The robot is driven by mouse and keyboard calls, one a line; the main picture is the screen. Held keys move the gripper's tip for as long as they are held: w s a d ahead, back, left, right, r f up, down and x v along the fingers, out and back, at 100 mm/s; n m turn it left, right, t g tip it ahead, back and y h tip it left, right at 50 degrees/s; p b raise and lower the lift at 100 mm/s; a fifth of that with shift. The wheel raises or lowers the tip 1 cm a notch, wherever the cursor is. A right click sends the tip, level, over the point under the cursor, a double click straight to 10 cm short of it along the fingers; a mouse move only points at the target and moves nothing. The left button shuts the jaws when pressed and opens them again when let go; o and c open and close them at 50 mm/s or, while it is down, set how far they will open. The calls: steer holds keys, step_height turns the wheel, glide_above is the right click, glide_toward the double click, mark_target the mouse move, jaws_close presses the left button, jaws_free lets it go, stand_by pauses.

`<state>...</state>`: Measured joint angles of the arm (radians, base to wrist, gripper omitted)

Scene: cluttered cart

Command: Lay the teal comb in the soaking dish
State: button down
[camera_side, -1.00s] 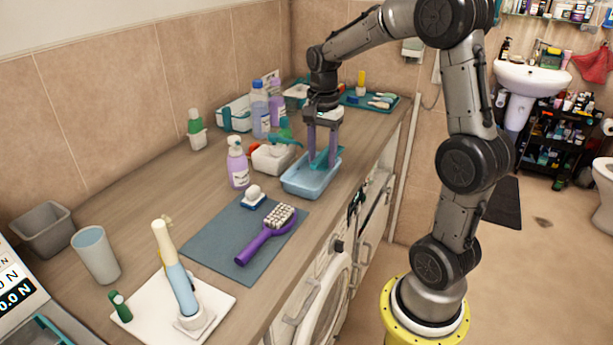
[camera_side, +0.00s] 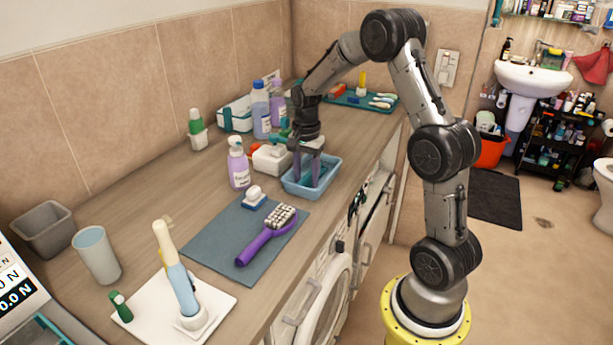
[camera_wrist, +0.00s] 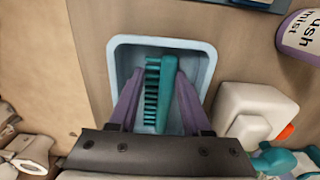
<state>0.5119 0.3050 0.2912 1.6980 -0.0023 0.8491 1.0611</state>
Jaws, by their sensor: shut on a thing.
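The soaking dish (camera_side: 292,187) is a light blue rectangular tray on the counter; it also shows in the wrist view (camera_wrist: 203,50). The teal comb (camera_wrist: 162,90) lies between the fingers of my gripper (camera_wrist: 160,85), inside the dish outline, with its teeth toward the left in the wrist view. In the side view my gripper (camera_side: 308,180) reaches down into the dish, shut on the comb. The comb is mostly hidden there by the fingers and the dish wall. I cannot tell whether the comb touches the dish floor.
A purple brush (camera_side: 265,236) lies on a grey mat (camera_side: 215,243) in front. The counter's edge is just right of the dish.

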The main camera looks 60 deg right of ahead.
steer(key=shift+f, duration=0.1)
steer(key=shift+c, duration=1.8)
jaws_free()
step_height(320, 180, up, 12)
steer(key=s+a+r+n+t, duration=0.1)
steer(key=s+a+r+n, duration=0.25)
steer(key=a, duration=0.25)
steer(key=s+a+n+t, duration=0.4)
steer(key=s+a+n, duration=1)
steer(key=s, duration=0.2)
steer(key=shift+s+a+f+t, duration=0.15)
steer(key=shift+s+a+t, duration=0.15)
